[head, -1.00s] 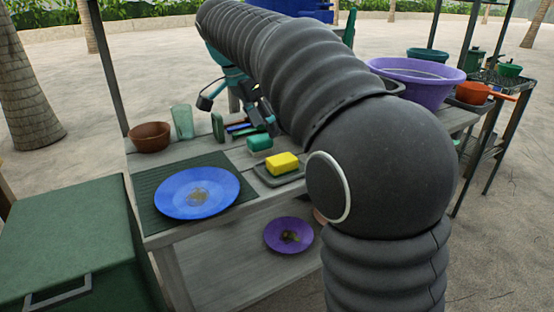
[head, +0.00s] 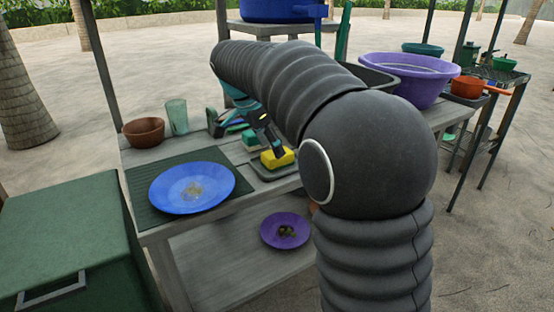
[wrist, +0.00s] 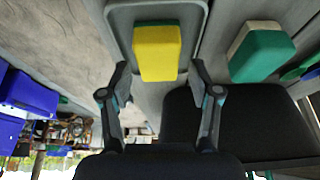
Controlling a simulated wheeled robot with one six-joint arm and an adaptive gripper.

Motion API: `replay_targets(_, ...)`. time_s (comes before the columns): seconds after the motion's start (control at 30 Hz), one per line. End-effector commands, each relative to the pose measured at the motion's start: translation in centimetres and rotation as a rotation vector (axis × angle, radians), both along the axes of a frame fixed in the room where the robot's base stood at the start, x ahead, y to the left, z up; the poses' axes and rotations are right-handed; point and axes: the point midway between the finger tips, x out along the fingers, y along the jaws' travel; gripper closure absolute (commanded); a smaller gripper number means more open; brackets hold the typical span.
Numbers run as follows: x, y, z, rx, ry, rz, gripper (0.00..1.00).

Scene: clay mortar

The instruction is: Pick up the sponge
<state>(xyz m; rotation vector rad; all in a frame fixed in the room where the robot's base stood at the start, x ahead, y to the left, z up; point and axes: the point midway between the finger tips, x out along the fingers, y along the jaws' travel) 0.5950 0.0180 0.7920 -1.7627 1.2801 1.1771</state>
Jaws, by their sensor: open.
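A yellow sponge (head: 277,160) lies on a small grey tray (head: 288,172) on the wooden counter. In the wrist view the yellow sponge (wrist: 157,52) has a thin green edge and sits between and just beyond my open fingers, on the tray (wrist: 118,14). My gripper (wrist: 158,85) is open and empty; in the head view my gripper (head: 268,146) is right at the sponge, partly overlapping it. I cannot tell from these views whether a finger touches it. A second sponge, green and white (wrist: 262,50), lies beside the tray and also shows in the head view (head: 251,138).
A blue plate (head: 192,187) on a dark green mat, a brown bowl (head: 144,132) and a glass (head: 177,117) stand left on the counter. A purple basin (head: 408,78) is at the right. A purple plate (head: 285,230) lies on the lower shelf.

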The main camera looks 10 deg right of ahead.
Motion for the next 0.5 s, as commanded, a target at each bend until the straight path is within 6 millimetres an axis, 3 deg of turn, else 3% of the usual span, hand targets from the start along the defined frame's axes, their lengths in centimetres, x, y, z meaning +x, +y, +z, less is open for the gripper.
replay_targets(0.2,0.2,-1.6,-2.7,-0.001,0.003,-0.001,0.38)
replay_targets(0.5,0.4,-1.9,-3.5,0.0,0.001,0.0,0.38)
